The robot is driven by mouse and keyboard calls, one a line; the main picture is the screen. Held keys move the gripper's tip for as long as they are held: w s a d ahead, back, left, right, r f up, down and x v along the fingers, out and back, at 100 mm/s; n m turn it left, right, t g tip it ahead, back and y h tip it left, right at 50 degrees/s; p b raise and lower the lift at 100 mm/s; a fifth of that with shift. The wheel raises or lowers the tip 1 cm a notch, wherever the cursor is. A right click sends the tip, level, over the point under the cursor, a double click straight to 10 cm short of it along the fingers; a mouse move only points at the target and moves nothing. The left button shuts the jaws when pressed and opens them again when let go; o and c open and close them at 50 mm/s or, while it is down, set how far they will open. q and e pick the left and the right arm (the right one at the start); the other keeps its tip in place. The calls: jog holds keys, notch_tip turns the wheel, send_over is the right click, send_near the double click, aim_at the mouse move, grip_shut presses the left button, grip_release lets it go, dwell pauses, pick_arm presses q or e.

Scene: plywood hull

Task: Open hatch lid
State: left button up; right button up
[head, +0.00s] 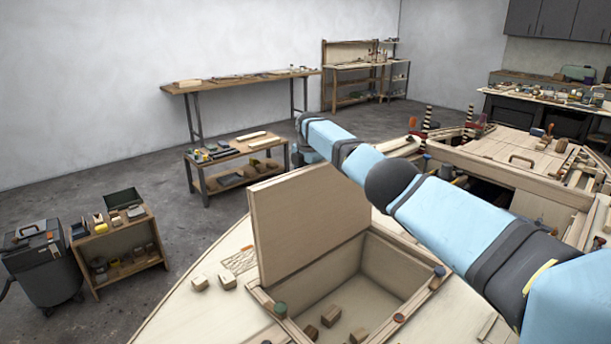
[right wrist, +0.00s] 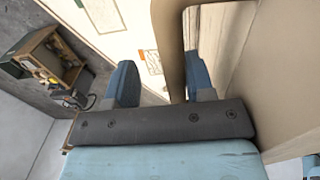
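The hatch lid (head: 310,220) is a pale plywood panel standing steeply up at the far side of its opening (head: 395,265) in the hull deck. The opening is uncovered and several small wooden blocks lie inside it. My right arm reaches over the lid from the right, and my right gripper (head: 303,150) is beyond the lid's top edge, partly hidden. In the right wrist view its two blue fingers (right wrist: 160,70) are spread apart. My left gripper is not in view.
Small wooden blocks (head: 213,282) rest on deck left of the opening. A second hatch lid with a handle (head: 522,159) lies at the right. A low bench (head: 235,150), a small shelf (head: 118,245) and a grey machine (head: 40,262) stand on the floor beyond the hull.

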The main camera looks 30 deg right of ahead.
jog(key=shift+d+r, duration=0.3)
notch_tip(320, 180, up, 14)
jog(key=shift+s+f, duration=0.2)
jog(key=shift+s, duration=0.2)
dwell(0.4)
jog(key=shift+f, duration=0.1)
